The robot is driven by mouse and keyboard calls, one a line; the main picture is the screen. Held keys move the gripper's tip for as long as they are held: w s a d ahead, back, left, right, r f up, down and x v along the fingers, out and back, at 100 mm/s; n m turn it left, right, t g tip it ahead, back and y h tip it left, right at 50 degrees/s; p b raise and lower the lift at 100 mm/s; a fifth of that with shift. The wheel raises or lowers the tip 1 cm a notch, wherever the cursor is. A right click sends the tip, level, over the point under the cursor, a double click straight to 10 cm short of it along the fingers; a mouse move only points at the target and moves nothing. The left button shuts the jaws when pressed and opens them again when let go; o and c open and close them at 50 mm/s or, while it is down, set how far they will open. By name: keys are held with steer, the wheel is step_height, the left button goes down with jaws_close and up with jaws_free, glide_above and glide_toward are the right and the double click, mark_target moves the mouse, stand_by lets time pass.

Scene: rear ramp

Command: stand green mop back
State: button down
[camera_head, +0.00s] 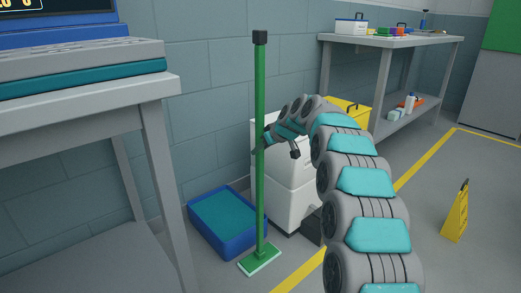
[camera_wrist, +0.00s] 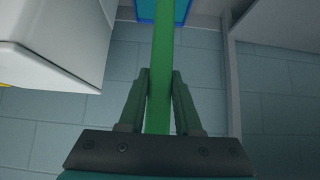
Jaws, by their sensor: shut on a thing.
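The green mop (camera_head: 260,150) stands upright, with a black cap at its top and a flat green and white head at the floor. The head rests on or just above the floor in front of the blue tray; I cannot tell which. My gripper (camera_head: 264,138) is shut on the handle around its middle. In the wrist view the green handle (camera_wrist: 162,60) runs between the two fingers of my gripper (camera_wrist: 160,85). The exact finger contact is partly hidden in the head view.
A blue tray (camera_head: 196,240) lies by the wall, left of the mop. A white bin (camera_head: 290,208) stands behind my arm. A grey table (camera_head: 158,88) is at left. A workbench (camera_head: 388,42) and yellow floor sign (camera_head: 456,212) are at right.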

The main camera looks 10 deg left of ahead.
stand_by(0.4)
steer(key=c, duration=0.5)
jaws_free()
steer(key=shift+f, duration=0.1)
steer(key=s+d+r+m+g+h+p, duration=0.1)
steer(key=s+d+r, duration=0.35)
steer(key=s, duration=0.35)
steer(key=s+d+r+m+g+p, duration=0.1)
steer(key=s+d+r, duration=0.2)
steer(key=s+d, duration=0.4)
steer(key=s+d+f+m+g+h+p, duration=0.1)
steer(key=s+d, duration=0.5)
steer(key=s, duration=0.9)
steer(key=s+d+f+m+g+h+p, duration=0.2)
steer(key=s+d, duration=0.5)
steer(key=s, duration=0.8)
steer(key=s+d+f+m+g+h+p, duration=0.2)
steer(key=s+d+m, duration=0.3)
steer(key=s, duration=1)
steer(key=shift+s+d+f+h+p, duration=0.25)
steer(key=shift+d+f, duration=0.2)
steer(key=shift+d, duration=0.15)
steer(key=shift+s+d+f+h+p, duration=0.15)
steer(key=shift+d+f+h, duration=0.1)
steer(key=shift+d+f, duration=0.25)
